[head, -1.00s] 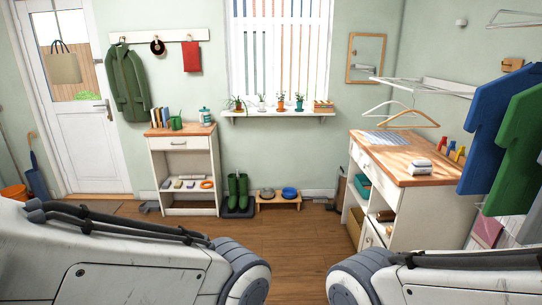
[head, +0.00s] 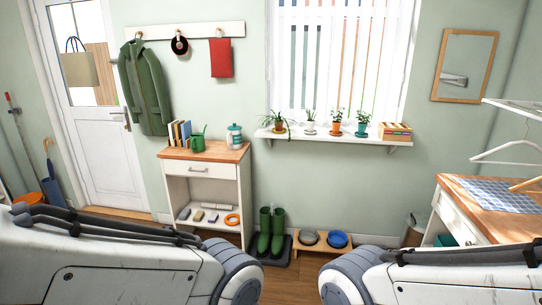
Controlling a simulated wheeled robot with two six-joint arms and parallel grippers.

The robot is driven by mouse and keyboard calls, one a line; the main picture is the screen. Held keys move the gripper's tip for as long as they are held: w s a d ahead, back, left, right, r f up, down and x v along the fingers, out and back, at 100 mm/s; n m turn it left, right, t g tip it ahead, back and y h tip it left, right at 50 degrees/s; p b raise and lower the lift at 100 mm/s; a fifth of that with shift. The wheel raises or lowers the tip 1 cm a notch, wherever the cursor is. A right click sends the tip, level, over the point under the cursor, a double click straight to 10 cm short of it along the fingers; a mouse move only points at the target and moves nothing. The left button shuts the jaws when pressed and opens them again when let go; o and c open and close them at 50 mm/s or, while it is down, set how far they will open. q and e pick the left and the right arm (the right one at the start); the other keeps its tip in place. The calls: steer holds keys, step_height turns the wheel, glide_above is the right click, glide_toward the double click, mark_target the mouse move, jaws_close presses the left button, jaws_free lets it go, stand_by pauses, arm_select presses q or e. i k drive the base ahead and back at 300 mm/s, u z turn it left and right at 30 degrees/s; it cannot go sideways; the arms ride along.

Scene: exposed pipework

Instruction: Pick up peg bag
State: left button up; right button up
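I cannot tell for sure which thing is the peg bag. A tan bag (head: 80,70) with dark blue handles hangs at the white door on the left; whether it is the peg bag is unclear. Both my arms cross the bottom of the head view, but neither gripper shows.
A small cabinet (head: 205,156) with books, a green can and a jar stands by the wall. A plant shelf (head: 335,137) is under the window. Green boots (head: 270,230) and two bowls are on the floor. A wood-topped counter (head: 466,187) is at right.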

mark_target(219, 49)
steer(key=u, duration=0.2)
steer(key=i, duration=2)
steer(key=u, duration=0.2)
